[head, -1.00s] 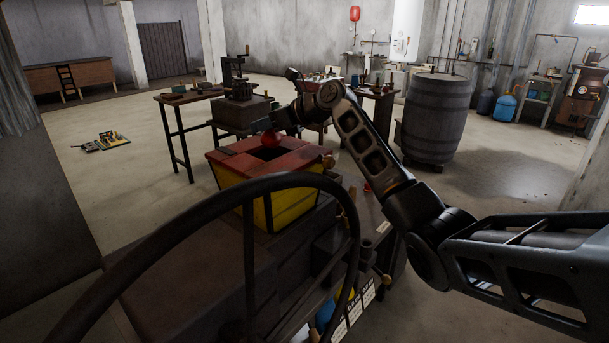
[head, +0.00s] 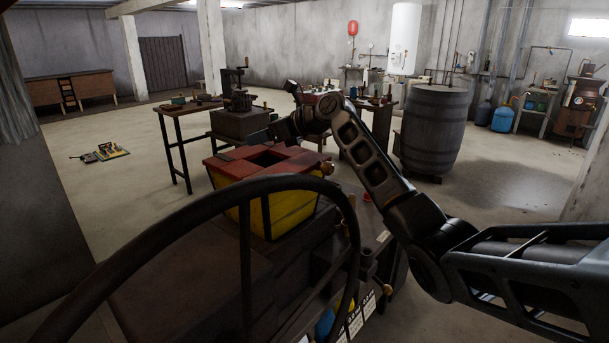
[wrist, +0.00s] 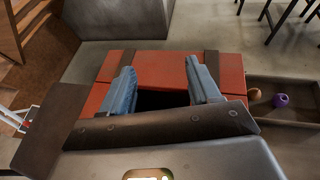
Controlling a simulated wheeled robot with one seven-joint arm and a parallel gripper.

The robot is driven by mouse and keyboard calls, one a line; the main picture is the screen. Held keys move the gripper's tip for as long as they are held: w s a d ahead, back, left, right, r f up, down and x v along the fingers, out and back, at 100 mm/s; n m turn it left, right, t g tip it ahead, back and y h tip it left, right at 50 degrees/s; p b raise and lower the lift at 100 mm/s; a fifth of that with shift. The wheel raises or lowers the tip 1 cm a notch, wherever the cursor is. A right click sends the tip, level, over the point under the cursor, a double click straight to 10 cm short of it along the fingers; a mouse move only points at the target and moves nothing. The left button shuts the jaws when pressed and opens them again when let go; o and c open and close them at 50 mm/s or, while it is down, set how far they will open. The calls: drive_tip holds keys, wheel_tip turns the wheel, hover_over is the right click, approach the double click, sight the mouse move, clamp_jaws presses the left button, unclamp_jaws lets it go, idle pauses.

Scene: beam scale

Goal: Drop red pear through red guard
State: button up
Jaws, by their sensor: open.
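The red guard (head: 228,169) is the red top with a dark square opening, on a yellow box (head: 287,210). It also shows in the wrist view (wrist: 158,61). My gripper (head: 272,131) is above the guard. In the wrist view, my gripper (wrist: 162,88) has its two blue-grey fingers wide apart and empty, over the dark opening. The red pear is not visible in either current view. The inside of the opening is too dark to see into.
A dark wheel rim (head: 210,187) stands in front of the box. In the wrist view, a tray beside the guard holds a purple object (wrist: 280,101) and an orange-brown one (wrist: 254,95). A barrel (head: 432,130) stands at the right.

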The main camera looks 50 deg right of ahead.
drive_tip(key=v, duration=0.7)
drive_tip(key=shift+s+d+r+b, duration=0.1)
drive_tip(key=shift+s+b, duration=0.25)
drive_tip(key=shift+b, duration=0.05)
idle(0.3)
